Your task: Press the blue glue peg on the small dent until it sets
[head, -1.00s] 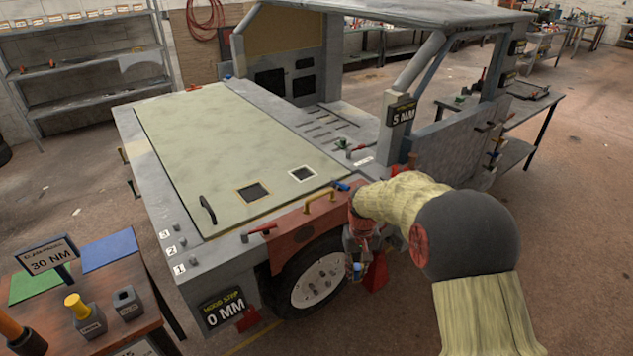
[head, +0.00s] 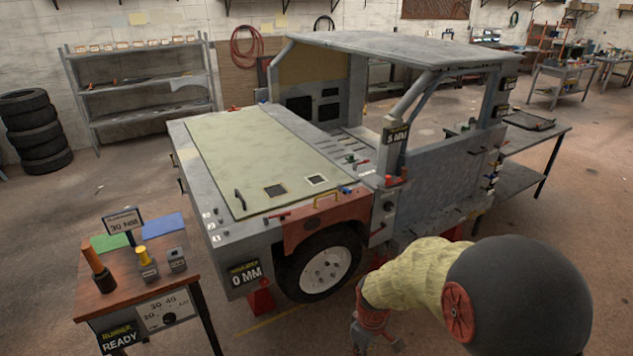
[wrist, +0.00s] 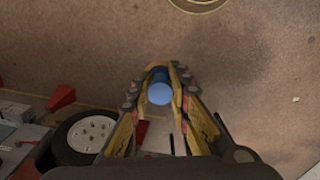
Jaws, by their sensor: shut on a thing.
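My gripper (wrist: 160,100) is shut on a blue peg (wrist: 160,92), whose round light-blue end faces the wrist camera. In the head view my gripper (head: 374,335) hangs low over the floor, to the right of the front wheel and apart from the vehicle; the peg cannot be made out there. On the pale green hood (head: 230,145) are a dark square patch (head: 275,190) with a yellowish frame and a smaller white-framed dark patch (head: 317,180). Which one marks the small dent, I cannot tell.
The red fender (head: 310,222) with a yellow handle and the front wheel (head: 325,270) are left of my arm. A wooden bench (head: 150,285) with tools stands at the left. Under my gripper is bare floor, with a red stand (wrist: 62,98) near the wheel.

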